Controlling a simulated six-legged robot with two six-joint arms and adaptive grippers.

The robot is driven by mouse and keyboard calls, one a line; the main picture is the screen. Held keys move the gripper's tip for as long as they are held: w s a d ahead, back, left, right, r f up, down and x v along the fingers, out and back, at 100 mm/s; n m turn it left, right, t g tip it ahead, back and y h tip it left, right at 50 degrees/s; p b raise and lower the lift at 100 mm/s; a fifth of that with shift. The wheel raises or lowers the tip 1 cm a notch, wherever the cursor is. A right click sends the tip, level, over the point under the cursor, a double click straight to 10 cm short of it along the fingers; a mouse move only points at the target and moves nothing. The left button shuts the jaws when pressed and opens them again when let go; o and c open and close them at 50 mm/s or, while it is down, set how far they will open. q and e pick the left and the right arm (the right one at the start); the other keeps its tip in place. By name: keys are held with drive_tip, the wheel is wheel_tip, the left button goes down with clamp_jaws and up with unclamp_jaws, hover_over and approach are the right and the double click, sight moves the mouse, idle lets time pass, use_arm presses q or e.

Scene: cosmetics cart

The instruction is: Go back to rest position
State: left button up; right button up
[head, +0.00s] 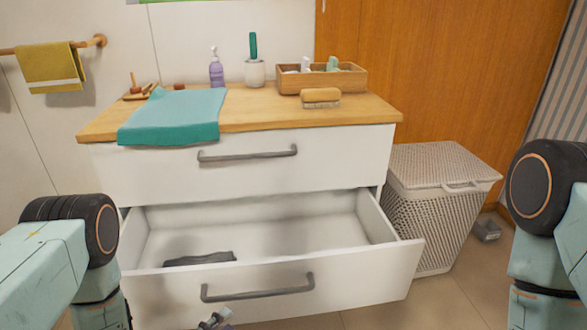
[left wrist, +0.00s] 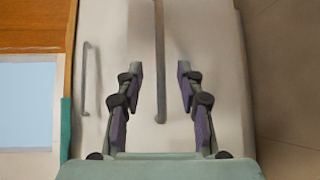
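My left gripper (head: 215,319) shows only in small part at the bottom edge of the head view, just below the left end of the lower drawer's handle (head: 258,291). In the left wrist view its fingers (left wrist: 160,78) are open and apart, with nothing gripped. The lower drawer's handle (left wrist: 160,60) shows between them, apart from both fingers. The lower drawer (head: 380,270) is pulled out, with a dark flat item (head: 200,258) inside. The upper drawer (head: 300,170) is shut. My right gripper is out of view; only part of the right arm shows.
The wooden top (head: 365,110) holds a teal towel (head: 175,117), a purple pump bottle (head: 216,72), a white cup (head: 254,73), a brush (head: 321,97) and a wooden box (head: 350,83). A wicker hamper (head: 440,220) stands right of the cabinet.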

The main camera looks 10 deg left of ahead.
use_arm(q)
drive_tip(key=s+a+f+m+g+y+p, duration=0.15)
drive_tip(key=s+f+m+g+y, duration=0.35)
drive_tip(key=s+f+m+g, duration=0.55)
drive_tip(key=s+a+r+m+g+y+p, duration=0.1)
drive_tip(key=s+r+m+g+y+p, duration=0.1)
drive_tip(key=s+r, duration=0.9)
drive_tip(key=shift+s+g+y+p, duration=0.6)
drive_tip(key=shift+s+g+p, duration=0.3)
drive_tip(key=shift+s, duration=0.25)
drive_tip(key=shift+m, duration=0.25)
